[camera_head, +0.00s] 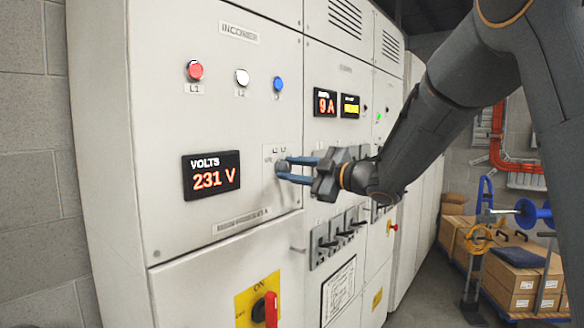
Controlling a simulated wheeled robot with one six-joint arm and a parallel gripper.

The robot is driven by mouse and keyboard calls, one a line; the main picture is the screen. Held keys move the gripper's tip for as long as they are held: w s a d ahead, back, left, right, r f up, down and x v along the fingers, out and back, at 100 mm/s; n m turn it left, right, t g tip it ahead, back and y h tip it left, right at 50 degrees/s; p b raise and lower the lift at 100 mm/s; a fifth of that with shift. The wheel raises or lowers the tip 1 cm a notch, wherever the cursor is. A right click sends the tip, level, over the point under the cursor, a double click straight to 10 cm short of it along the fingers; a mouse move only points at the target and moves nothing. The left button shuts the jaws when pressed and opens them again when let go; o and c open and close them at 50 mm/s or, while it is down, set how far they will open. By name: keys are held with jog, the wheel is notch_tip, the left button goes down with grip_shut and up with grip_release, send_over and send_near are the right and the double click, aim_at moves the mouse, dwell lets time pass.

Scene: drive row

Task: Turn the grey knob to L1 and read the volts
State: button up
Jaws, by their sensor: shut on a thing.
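The grey knob (281,167) is on the incomer panel, right of the volts display. My gripper (283,168) has its blue fingers around the knob and is shut on it. The fingers and the small size hide which label the knob points at. The volts display (211,175) has a black face and reads 231 V in orange digits. Above it are a red lamp (194,71) labelled L1, a white lamp (242,77) and a blue lamp (278,84).
A red handle (269,309) on a yellow plate is below the knob. Several dark switches (338,236) are on the cabinet to the right. Another display (325,102) reads 9 A.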

dwell(0.3)
jog(key=o, duration=1)
jog(key=shift+o, duration=0.2)
jog(key=shift+d, duration=0.1)
jog(key=b+v, duration=0.2)
jog(key=v, duration=0.5)
jog(key=shift+s+d, duration=0.2)
jog(key=shift+s, duration=0.05)
